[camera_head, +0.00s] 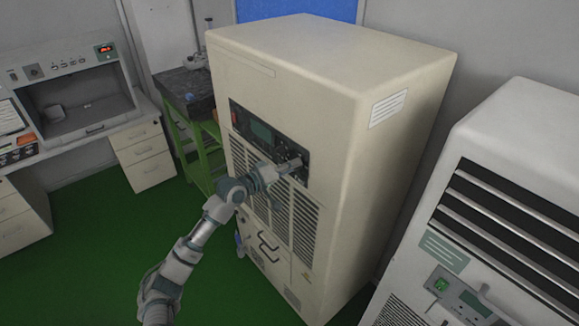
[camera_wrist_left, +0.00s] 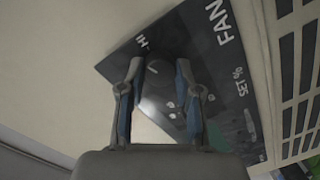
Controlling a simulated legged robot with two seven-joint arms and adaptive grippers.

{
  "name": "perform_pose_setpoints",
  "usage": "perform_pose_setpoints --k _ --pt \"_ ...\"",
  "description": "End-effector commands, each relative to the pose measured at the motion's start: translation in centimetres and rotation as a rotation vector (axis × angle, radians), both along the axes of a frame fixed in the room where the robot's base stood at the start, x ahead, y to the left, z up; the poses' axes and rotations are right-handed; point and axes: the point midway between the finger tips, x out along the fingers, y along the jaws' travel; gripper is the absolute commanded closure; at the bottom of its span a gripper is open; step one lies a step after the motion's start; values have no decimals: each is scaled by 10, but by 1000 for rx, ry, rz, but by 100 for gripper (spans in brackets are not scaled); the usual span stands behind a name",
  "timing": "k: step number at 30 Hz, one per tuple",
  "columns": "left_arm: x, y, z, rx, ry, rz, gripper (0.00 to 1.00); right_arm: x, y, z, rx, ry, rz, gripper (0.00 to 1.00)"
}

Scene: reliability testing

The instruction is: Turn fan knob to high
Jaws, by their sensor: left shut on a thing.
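The fan knob (camera_wrist_left: 158,75) is a dark round knob on the black control panel (camera_wrist_left: 200,55), near the printed words FAN and HI. In the left wrist view it lies between the two fingertips of my left gripper (camera_wrist_left: 160,68), which is shut on it. In the head view my left gripper (camera_head: 294,163) reaches the right end of the control panel (camera_head: 258,132) on the tall beige cabinet (camera_head: 345,60). The gripper hides the knob there, and I cannot read its setting. My right gripper is not in view.
Louvred vents (camera_head: 300,215) lie below the panel, with dark handles (camera_head: 268,245) lower down. A white unit with slats (camera_head: 510,190) stands at the right. A green-framed bench (camera_head: 195,140) and a desk with drawers (camera_head: 140,150) stand left. The green floor (camera_head: 100,240) is open.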

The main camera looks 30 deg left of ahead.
Motion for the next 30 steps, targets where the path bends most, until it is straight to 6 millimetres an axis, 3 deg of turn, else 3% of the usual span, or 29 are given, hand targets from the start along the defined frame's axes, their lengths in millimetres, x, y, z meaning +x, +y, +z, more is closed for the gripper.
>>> perform_pose_setpoints --k 1,15,30 --pt "-1 -4 -10 39 6 -7 100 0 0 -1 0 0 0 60" --pt "0 -2 -12 300 -101 -6 100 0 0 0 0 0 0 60" --pt "0 0 -13 349 -121 -6 100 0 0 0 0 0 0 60"
